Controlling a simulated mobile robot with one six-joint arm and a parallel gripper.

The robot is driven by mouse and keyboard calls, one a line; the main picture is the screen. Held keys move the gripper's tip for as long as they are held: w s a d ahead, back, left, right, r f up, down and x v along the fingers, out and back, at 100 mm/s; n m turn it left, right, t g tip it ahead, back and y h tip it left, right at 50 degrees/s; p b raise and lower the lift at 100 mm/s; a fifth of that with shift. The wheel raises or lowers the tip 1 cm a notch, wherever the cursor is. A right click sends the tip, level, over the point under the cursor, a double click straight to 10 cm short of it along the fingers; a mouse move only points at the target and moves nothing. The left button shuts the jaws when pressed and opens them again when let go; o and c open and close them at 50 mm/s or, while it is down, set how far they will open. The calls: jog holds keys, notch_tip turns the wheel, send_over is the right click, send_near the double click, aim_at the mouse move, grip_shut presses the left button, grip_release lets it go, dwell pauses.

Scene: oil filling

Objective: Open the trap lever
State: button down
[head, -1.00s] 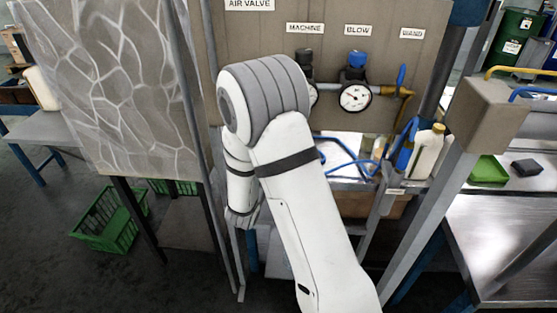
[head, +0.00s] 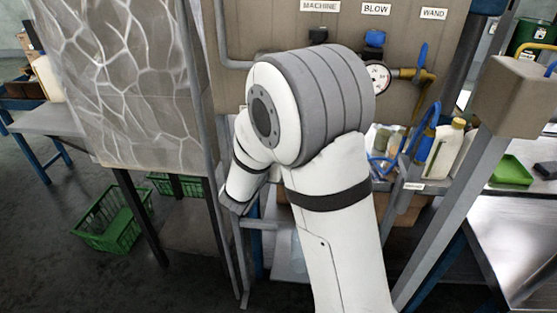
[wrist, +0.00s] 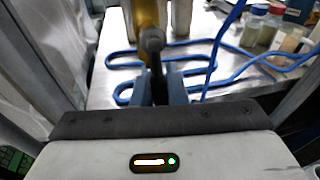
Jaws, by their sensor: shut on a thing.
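In the wrist view, my gripper (wrist: 156,88) is shut on a narrow dark lever (wrist: 154,68), which stands between the bluish fingers. A round grey knob (wrist: 153,41) tops the lever, and a brass-yellow part (wrist: 147,14) shows just behind it. The lower end of the lever is hidden by my gripper's body. In the head view, my own arm covers the lever, and my fingers cannot be made out there.
A metal shelf with a looped blue hose (wrist: 205,60) and several small jars (wrist: 262,28) lies beyond my gripper. In the head view, a grey panel carries a pressure gauge (head: 378,77). Green baskets (head: 112,216) stand on the floor at left.

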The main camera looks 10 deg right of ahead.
jog(key=shift+w+a+r+m, duration=0.1)
jog(key=shift+a+r+m, duration=0.1)
jog(key=shift+m, duration=0.1)
dwell(0.4)
jog(key=c, duration=1.6)
grip_release()
jog(key=shift+d, duration=0.1)
jog(key=shift+o, duration=0.7)
jog(key=shift+f, duration=0.1)
jog(key=shift+b, duration=0.3)
jog(key=v, duration=0.8)
jog(key=shift+d, duration=0.1)
